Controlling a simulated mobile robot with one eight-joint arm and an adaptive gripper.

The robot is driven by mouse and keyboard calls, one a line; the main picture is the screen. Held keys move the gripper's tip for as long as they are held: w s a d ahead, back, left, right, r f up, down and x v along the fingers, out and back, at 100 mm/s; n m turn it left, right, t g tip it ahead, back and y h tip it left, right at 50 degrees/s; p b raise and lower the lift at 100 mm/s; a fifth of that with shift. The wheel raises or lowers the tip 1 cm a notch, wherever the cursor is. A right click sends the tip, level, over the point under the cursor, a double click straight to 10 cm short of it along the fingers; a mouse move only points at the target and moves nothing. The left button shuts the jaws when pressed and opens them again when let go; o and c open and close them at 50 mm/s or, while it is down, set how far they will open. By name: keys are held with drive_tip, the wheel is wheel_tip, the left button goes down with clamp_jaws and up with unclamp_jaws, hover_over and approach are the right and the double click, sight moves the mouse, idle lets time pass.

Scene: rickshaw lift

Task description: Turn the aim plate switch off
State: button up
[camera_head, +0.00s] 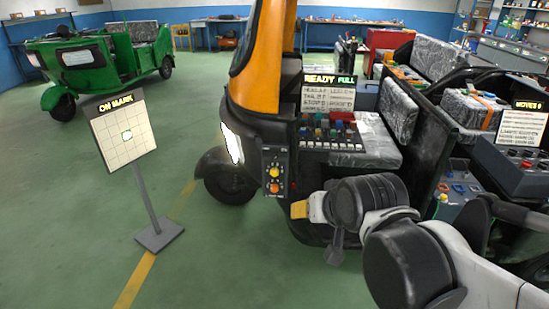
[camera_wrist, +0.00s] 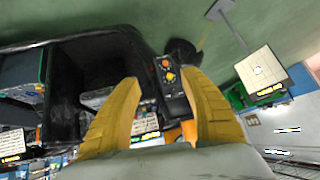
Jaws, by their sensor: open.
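The aim plate (camera_head: 123,131) stands on a post at the left, a pale gridded board with a lit patch near its middle and an "ON MARK" sign on top. It also shows at the right of the wrist view (camera_wrist: 258,68). A dark control panel (camera_head: 276,170) with orange knobs is on the rickshaw's front side; it shows in the wrist view (camera_wrist: 169,74) beyond my fingers. I cannot tell which control is the aim plate switch. My gripper (camera_wrist: 160,84) is open and empty, its yellow fingers apart. In the head view my gripper (camera_head: 300,209) is just right of and below the panel, apparently apart from it.
The orange and black rickshaw (camera_head: 264,70) fills the middle, with a "READY FULL" board (camera_head: 329,80) and coloured blocks on its side. A "MOVES 0" board (camera_head: 524,124) is at the right. A green rickshaw (camera_head: 88,62) stands back left. Floor between plate and rickshaw is clear.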

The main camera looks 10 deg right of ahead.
drive_tip(key=w+r+m+t, duration=0.1)
drive_tip(key=w+m+t, duration=0.15)
drive_tip(key=w, duration=1.15)
drive_tip(key=m+t+p, duration=0.2)
drive_tip(key=m+t, duration=0.1)
drive_tip(key=m, duration=0.2)
approach(275, 158)
drive_tip(key=s+r, duration=0.5)
drive_tip(key=shift+m+t, duration=0.75)
drive_tip(key=shift+m, duration=0.2)
drive_tip(key=w+f+b, duration=0.1)
drive_tip(key=w+f, duration=0.1)
drive_tip(key=w, duration=0.2)
drive_tip(key=w+f, duration=0.3)
drive_tip(key=w, duration=0.2)
drive_tip(key=w+f+b, duration=0.1)
drive_tip(key=w+f, duration=0.2)
drive_tip(key=w, duration=0.1)
drive_tip(key=shift+w+a+f+b, duration=0.1)
drive_tip(key=shift+w+f+b, duration=0.15)
drive_tip(key=shift+w+b, duration=0.15)
drive_tip(key=shift+w, duration=0.55)
clamp_jaws()
